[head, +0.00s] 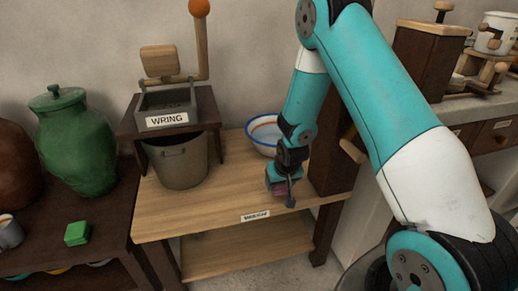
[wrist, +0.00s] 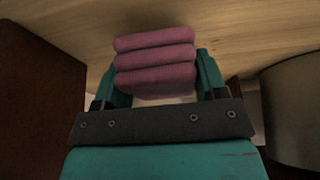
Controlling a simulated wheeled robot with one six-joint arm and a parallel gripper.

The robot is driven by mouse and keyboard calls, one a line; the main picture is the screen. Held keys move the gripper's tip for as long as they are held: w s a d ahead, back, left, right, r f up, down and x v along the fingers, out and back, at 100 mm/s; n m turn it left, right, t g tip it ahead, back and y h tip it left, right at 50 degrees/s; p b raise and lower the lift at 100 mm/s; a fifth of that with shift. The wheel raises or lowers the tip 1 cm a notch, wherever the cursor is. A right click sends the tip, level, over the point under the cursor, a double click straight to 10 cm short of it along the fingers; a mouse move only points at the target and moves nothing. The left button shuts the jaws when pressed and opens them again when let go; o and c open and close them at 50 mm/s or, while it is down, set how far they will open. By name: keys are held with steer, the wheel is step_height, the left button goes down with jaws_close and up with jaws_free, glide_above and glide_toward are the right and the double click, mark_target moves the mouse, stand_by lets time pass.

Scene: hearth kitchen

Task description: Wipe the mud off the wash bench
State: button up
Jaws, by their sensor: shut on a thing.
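The wash bench (head: 205,205) is a light wooden table with a WASH label on its front edge. My gripper (head: 281,186) is low over the right front part of its top. In the wrist view my gripper (wrist: 156,75) is shut on a folded mauve cloth (wrist: 155,62), with a teal finger at each side. A little of the cloth (head: 280,188) shows between the fingers in the head view. I cannot tell whether the cloth touches the wood. I see no clear mud on the visible top; the part under the cloth and gripper is hidden.
A wringer (head: 168,102) marked WRING stands over a grey bucket (head: 180,165) at the bench's left back. A white bowl with a blue rim (head: 262,131) is behind my gripper. A dark post (head: 330,165) rises at the right. The front middle of the bench is clear.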

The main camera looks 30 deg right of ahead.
steer(key=shift+r+p, duration=2.05)
steer(key=shift+r, duration=0.6)
